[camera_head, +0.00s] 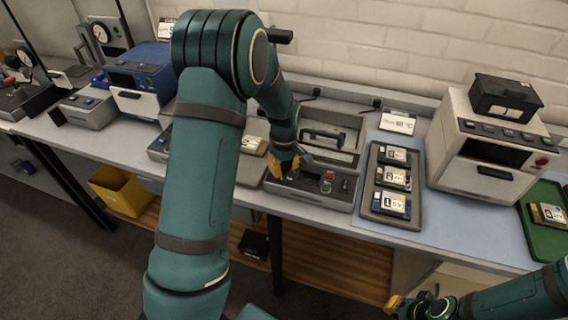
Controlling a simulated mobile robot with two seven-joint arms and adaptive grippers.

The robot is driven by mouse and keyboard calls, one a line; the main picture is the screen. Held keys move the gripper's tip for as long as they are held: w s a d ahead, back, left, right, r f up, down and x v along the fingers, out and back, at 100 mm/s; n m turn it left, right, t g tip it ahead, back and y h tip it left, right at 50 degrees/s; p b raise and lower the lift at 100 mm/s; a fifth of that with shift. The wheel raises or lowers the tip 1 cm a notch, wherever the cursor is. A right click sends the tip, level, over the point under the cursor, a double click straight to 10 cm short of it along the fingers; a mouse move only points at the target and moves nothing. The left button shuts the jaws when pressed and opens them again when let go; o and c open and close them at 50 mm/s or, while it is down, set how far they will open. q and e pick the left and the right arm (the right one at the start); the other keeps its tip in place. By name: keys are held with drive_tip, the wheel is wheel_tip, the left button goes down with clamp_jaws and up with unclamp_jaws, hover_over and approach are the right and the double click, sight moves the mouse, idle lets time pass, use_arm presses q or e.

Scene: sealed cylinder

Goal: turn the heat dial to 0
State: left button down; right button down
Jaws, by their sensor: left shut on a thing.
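A grey machine (338,139) with a handled lid stands on the bench at centre. My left gripper (283,170), with orange fingers, is down at the left part of this panel. It is shut on the heat dial there; the fingers hide the dial, so its pointer and marks cannot be read. My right gripper (394,304) shows only partly at the bottom edge, in front of the bench and away from the machine. Whether it is open or shut is unclear.
A dark tray (369,205) with several labelled items sits right of the machine. Further right are a white machine (455,150) with a black box (504,97) on top and a green tray (543,248). A blue machine (138,75) stands left; a yellow bin (121,191) is below.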

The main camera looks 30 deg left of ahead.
sight(285, 167)
use_arm(q)
drive_tip(key=n+p, duration=0.3)
drive_tip(key=n, duration=0.2)
drive_tip(key=shift+s+d+f, duration=0.1)
drive_tip(key=shift+n, duration=0.4)
drive_tip(key=c, duration=1)
unclamp_jaws()
drive_tip(key=shift+o, duration=0.2)
drive_tip(key=shift+r, duration=0.25)
wheel_tip(285, 167, up, 12)
drive_tip(key=shift+f, duration=0.2)
